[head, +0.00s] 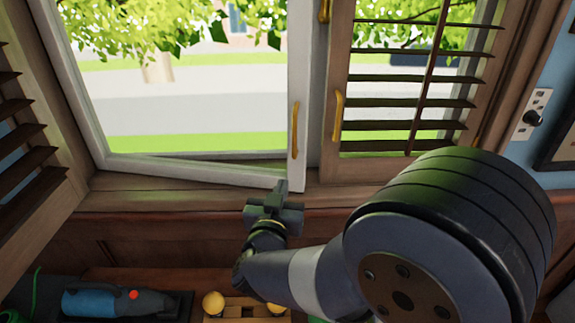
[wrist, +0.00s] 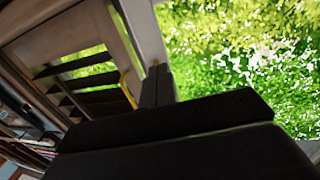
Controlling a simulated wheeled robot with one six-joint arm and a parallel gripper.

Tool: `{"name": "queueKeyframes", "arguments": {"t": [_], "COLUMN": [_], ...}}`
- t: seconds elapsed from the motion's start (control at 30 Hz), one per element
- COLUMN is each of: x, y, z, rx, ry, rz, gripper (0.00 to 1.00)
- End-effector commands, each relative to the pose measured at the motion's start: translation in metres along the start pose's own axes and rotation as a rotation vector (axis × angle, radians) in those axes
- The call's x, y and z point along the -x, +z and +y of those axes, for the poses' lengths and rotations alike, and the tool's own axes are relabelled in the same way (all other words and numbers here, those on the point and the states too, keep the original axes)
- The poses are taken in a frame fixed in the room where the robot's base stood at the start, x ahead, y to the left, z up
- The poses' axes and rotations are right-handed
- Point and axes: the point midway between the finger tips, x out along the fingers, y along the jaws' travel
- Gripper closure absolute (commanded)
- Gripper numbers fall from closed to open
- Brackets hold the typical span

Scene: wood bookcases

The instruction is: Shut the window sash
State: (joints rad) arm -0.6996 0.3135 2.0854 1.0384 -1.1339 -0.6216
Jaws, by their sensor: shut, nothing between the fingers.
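The window sash (head: 300,120) is a white frame with glass and a yellow handle (head: 295,130) on its right stile. It stands swung inward, with its right edge nearer me and its bottom rail slanting away from the sill. My gripper (head: 279,188) is shut and empty, at the sash's lower right corner; I cannot tell whether it touches the frame. In the wrist view my dark fingers (wrist: 156,86) rise in front of a pale upright (wrist: 148,32), which looks like the sash's stile.
A wooden louvred shutter (head: 333,75) with yellow handles stands right of the sash; another shutter (head: 40,180) is at left. The wooden sill (head: 150,198) is clear. Below lie a blue tool (head: 115,302) and a wooden piece with yellow knobs (head: 213,303).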

Motion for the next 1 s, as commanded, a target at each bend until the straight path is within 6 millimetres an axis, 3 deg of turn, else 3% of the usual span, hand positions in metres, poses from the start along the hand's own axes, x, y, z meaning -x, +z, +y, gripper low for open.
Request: {"name": "queueKeyframes", "arguments": {"t": [0.2, 0.4, 1.0], "x": [-0.045, -0.073, -0.089], "y": [-0.001, -0.001, 0.001], "z": [0.001, 0.000, -0.001], "rx": [0.001, 0.001, -0.002], "ry": [0.004, 0.001, -0.009], "rz": [0.000, 0.000, 0.002], "gripper": [1.00, 1.00, 1.00]}}
